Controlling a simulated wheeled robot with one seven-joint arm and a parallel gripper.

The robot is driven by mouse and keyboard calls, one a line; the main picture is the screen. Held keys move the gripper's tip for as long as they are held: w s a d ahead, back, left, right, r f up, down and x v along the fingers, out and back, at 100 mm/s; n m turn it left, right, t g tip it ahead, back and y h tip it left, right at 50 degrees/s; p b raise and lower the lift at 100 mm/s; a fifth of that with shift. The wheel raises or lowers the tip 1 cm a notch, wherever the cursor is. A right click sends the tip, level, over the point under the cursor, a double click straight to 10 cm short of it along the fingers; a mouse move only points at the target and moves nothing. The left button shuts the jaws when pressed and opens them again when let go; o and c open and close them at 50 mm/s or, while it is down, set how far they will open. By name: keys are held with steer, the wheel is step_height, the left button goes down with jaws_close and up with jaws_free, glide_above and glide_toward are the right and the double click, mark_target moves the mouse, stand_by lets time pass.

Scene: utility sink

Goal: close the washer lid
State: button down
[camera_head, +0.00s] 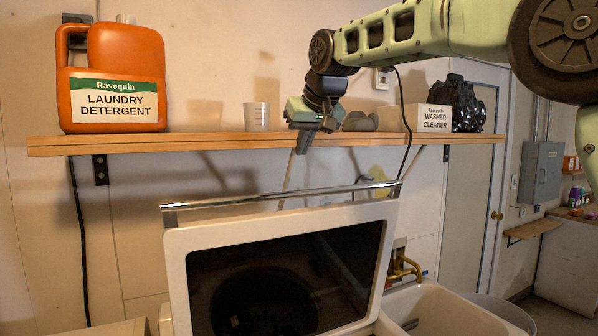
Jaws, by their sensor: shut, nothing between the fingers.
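The washer lid (178,262) stands raised and tilted in the lower middle of the head view. It has a white frame, a dark glass panel (285,275) and a shiny metal bar along its top edge. A round dark shape shows in the glass. Most of the washer body is below the picture. My gripper (303,140) points down in front of the shelf, above the lid's top edge and apart from it. It is shut and looks empty.
A wooden shelf (230,141) runs behind the lid, bearing an orange detergent jug (113,60), a cup (256,116), a washer cleaner box (427,118) and a black bag-like object (456,105). A utility sink (445,308) with a brass faucet (403,266) stands right of the lid.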

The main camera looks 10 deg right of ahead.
mark_target(300, 191)
steer(key=w+f+p, duration=0.1)
steer(key=f, duration=0.1)
steer(key=w+f+p, duration=0.1)
steer(key=f+p, duration=0.1)
steer(key=f, duration=0.1)
steer(key=w+f+p, duration=0.1)
steer(key=f, duration=0.1)
steer(key=shift+w+a+f+p, duration=0.15)
steer(key=shift+a+f+p, duration=0.2)
steer(key=shift+p, duration=0.05)
steer(key=shift+s+d+f+p, duration=0.1)
steer(key=shift+s+f+p, duration=0.3)
steer(key=shift+s, duration=0.35)
steer(key=shift+f, duration=0.1)
